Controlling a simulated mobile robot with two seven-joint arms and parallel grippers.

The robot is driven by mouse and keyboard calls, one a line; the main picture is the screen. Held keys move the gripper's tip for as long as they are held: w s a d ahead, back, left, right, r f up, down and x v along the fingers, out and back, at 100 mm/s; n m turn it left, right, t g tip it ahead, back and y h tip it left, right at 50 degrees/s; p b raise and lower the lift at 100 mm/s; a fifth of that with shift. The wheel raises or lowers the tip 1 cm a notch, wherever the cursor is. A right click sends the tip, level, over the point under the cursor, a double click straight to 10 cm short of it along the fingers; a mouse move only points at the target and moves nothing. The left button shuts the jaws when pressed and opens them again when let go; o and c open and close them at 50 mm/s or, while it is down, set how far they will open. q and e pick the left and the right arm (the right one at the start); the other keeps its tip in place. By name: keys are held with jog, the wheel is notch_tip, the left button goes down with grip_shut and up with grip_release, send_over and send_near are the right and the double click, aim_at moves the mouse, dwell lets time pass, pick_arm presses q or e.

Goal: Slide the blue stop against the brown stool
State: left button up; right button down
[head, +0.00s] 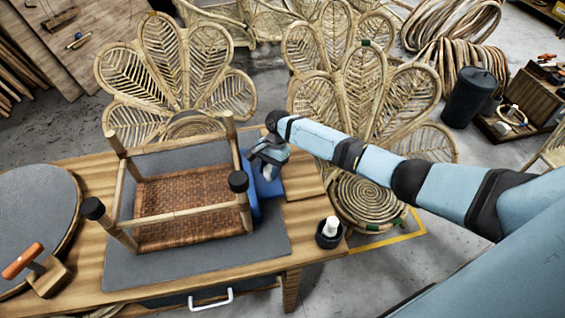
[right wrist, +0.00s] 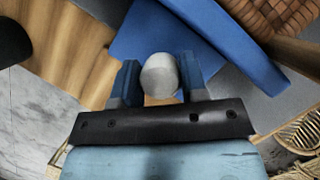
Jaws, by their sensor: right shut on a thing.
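The brown stool (head: 190,203) lies upside down on a grey mat on the bench, woven seat down, legs pointing up. Its seat edge (right wrist: 285,15) shows at the top right of the right wrist view. The blue stop (head: 274,187) stands along the stool's right side. In the right wrist view its upright wall (right wrist: 235,45) runs close beside the seat; I cannot tell whether they touch. My right gripper (head: 268,158) is shut on the stop's pale round knob (right wrist: 158,75), a finger on each side. My left gripper is not in view.
The grey mat (head: 130,275) covers the middle of the wooden bench. A black cup (head: 328,238) with a white bottle stands at the bench's right corner. A round grey board (head: 35,215) and an orange-handled tool (head: 22,262) are at left. Rattan chairs stand behind.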

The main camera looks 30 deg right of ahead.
jog(key=shift+a, duration=0.1)
jog(key=c, duration=0.7)
grip_release()
jog(key=shift+o, duration=0.2)
jog(key=v, duration=1.4)
jog(key=shift+a+f, duration=0.1)
jog(key=shift+a, duration=0.1)
